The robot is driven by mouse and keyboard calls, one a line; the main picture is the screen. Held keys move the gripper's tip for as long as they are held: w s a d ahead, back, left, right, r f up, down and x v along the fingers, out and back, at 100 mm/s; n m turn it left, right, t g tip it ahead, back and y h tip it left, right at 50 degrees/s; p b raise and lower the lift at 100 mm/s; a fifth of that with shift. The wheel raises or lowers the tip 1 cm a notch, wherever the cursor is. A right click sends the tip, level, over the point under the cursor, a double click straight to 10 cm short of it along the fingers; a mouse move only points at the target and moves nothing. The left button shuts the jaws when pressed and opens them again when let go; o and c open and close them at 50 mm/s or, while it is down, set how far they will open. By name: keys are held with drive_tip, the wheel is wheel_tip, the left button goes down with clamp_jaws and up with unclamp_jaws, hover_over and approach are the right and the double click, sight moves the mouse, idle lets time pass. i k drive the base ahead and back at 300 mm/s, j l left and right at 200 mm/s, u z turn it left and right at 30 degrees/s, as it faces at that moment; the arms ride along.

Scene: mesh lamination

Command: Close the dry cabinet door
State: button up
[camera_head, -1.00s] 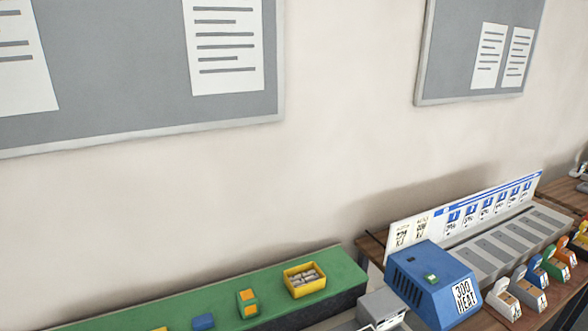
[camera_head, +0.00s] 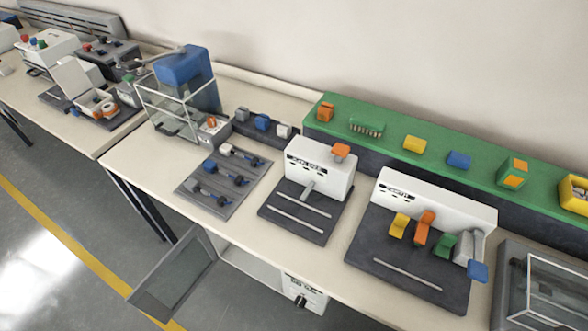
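The dry cabinet (camera_head: 304,293) is a white box under the front edge of the bench, at the bottom centre. Its upper part is hidden by the bench top. A dark knob or control shows on its front. Its door (camera_head: 175,276) is a grey-framed panel with a dark pane. The door stands open, swung out to the left into the aisle in front of the bench. A strip of the pale cabinet interior shows between door and front panel. My gripper is not in view.
The bench top (camera_head: 150,169) carries white machines (camera_head: 320,172) on dark bases, a glass-sided unit with a blue top (camera_head: 183,66) and a green raised shelf (camera_head: 390,135). Open grey floor (camera_head: 60,260) with a yellow line lies left of the door.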

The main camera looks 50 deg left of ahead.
sight(138, 298)
drive_tip(key=k+j, duration=0.25)
drive_tip(key=j, duration=0.15)
drive_tip(key=k+j, duration=0.2)
drive_tip(key=j, duration=0.2)
drive_tip(key=k+j+u, duration=0.1)
drive_tip(key=k+j, duration=0.15)
drive_tip(key=j, duration=0.2)
drive_tip(key=k+j, duration=0.2)
drive_tip(key=j, duration=0.2)
drive_tip(key=k+j, duration=0.25)
drive_tip(key=j, duration=0.2)
drive_tip(key=k+j, duration=0.2)
drive_tip(key=j, duration=0.25)
drive_tip(key=k+j+u, duration=0.1)
drive_tip(key=j, duration=0.3)
drive_tip(key=k+j, duration=0.3)
drive_tip(key=j, duration=0.15)
drive_tip(key=l, duration=0.55)
drive_tip(key=k, duration=0.05)
